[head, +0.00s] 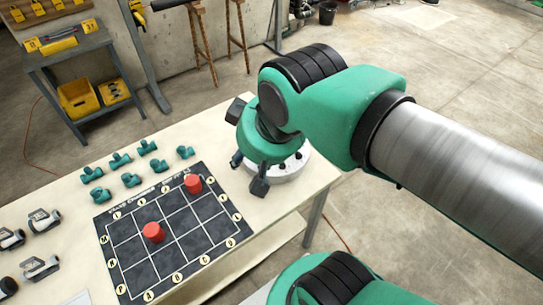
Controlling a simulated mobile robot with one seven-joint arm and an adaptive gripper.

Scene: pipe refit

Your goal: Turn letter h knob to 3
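My gripper and wrist hide the rest. No letters or numbers on the base are readable, so I cannot tell which knob is h or where it points. I cannot tell whether the fingers are open, shut or touching a knob.
A black grid board (175,235) with lettered discs along its edges carries two red cylinders (153,232) (193,184). Several teal pipe fittings (131,180) lie behind it, grey fittings (43,221) at left. A grey stand with yellow bins (78,98) is beyond the table.

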